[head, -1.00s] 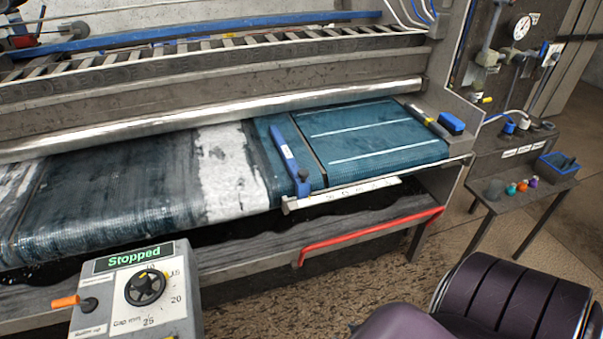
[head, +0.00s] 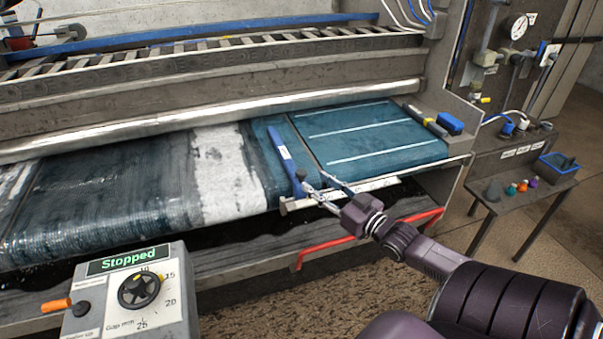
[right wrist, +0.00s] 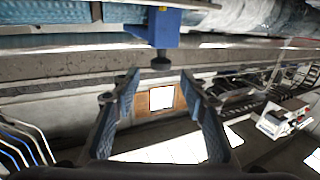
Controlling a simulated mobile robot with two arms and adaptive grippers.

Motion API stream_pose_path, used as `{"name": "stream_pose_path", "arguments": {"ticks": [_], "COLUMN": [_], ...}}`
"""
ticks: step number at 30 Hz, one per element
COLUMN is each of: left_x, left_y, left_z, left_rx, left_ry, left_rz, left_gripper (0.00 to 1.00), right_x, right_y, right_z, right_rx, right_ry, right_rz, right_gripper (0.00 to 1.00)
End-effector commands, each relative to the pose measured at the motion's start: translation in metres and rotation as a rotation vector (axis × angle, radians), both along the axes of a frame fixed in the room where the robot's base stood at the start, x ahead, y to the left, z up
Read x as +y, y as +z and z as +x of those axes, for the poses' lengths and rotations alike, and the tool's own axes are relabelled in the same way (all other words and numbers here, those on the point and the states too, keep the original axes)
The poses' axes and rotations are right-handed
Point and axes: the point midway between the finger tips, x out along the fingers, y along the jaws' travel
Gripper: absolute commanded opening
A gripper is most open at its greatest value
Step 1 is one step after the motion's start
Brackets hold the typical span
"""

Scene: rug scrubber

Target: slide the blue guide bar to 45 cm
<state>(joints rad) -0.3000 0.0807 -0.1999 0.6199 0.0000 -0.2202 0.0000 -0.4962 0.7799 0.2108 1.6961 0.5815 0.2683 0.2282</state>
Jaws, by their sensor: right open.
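The blue guide bar (head: 284,152) lies across the teal belt, left of the section with white lines. Its near end has a dark knob, seen in the right wrist view (right wrist: 161,63) under the bar's blue end block (right wrist: 180,28). My right gripper (head: 312,177) is at the bar's near end, fingers open. In the right wrist view its open fingertips (right wrist: 160,82) are on either side of the line to the knob, which appears just beyond them, not gripped. A white scale (head: 365,186) runs along the front edge; its numbers are too small to read. My left gripper is out of view.
A control box (head: 130,290) reading "Stopped" stands front left, with a dial and orange lever. A red rail (head: 320,248) runs below the belt's front edge. A side table (head: 530,190) with small coloured items is at right.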

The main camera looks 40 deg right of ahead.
Motion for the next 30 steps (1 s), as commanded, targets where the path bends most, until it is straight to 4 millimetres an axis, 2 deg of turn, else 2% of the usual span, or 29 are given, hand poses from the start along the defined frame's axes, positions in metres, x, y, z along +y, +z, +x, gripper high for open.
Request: {"name": "stream_pose_path", "arguments": {"ticks": [15, 21, 30], "left_x": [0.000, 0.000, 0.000], "left_y": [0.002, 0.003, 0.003], "left_z": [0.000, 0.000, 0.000], "left_rx": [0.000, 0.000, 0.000], "left_ry": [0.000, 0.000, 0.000], "left_rz": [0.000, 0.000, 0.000], "left_gripper": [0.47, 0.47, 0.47], "right_x": [0.000, 0.001, 0.001], "right_y": [0.000, -0.001, -0.001], "right_z": [0.061, 0.072, 0.073], "right_rx": [0.000, 0.003, 0.004], "right_ry": [0.000, 0.000, 0.000], "right_rz": [-0.002, -0.002, -0.002], "right_gripper": [0.40, 0.40, 0.40]}}
